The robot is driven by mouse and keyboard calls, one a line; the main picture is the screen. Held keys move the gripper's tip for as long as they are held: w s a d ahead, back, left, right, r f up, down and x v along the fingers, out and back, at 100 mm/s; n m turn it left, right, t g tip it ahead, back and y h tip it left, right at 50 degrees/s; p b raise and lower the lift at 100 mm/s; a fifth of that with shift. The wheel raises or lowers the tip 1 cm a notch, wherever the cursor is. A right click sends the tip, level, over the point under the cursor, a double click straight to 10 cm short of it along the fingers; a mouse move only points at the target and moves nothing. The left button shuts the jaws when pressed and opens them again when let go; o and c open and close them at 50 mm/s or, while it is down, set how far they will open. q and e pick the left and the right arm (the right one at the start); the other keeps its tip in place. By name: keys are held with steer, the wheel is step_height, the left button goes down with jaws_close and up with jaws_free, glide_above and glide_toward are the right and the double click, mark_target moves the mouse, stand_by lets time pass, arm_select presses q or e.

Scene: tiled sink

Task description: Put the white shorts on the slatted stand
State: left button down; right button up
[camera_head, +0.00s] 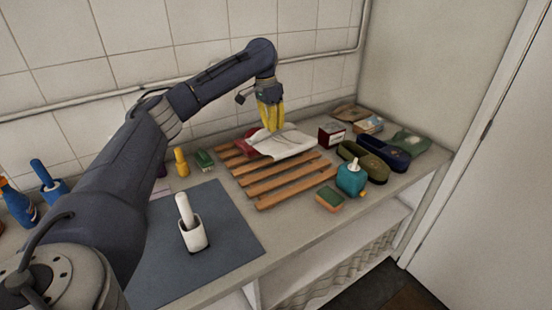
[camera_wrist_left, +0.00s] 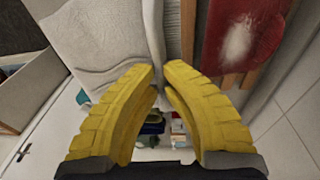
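The white shorts (camera_head: 290,145) lie spread over the upper part of the wooden slatted stand (camera_head: 275,187), with a fold rising toward my left gripper (camera_head: 271,128). In the left wrist view the pale cloth (camera_wrist_left: 95,35) fills the upper left. A narrow fold of it runs to the tips of my yellow left fingers (camera_wrist_left: 160,70), which are nearly together and appear to pinch it. The slats (camera_wrist_left: 187,40) show beside the cloth. My right gripper is in neither view.
A red item with a whitish patch (camera_wrist_left: 240,35) lies beside the shorts. Shoes (camera_head: 383,153), a small red-and-white box (camera_head: 331,135), a teal bottle (camera_head: 351,178) and a sponge (camera_head: 329,198) stand to the right. A white holder (camera_head: 193,236) stands on the grey mat (camera_head: 225,225).

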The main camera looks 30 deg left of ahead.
arm_select(q)
step_height(320, 180, down, 13)
steer(key=shift+r, duration=0.2)
stand_by(0.5)
steer(key=shift+f, duration=0.2)
steer(key=c, duration=1.6)
jaws_free()
steer(key=r, duration=0.4)
steer(key=a+r, duration=0.1)
steer(key=r, duration=0.3)
steer(key=s+r, duration=0.1)
steer(key=r, duration=0.3)
steer(key=shift+a+r, duration=0.15)
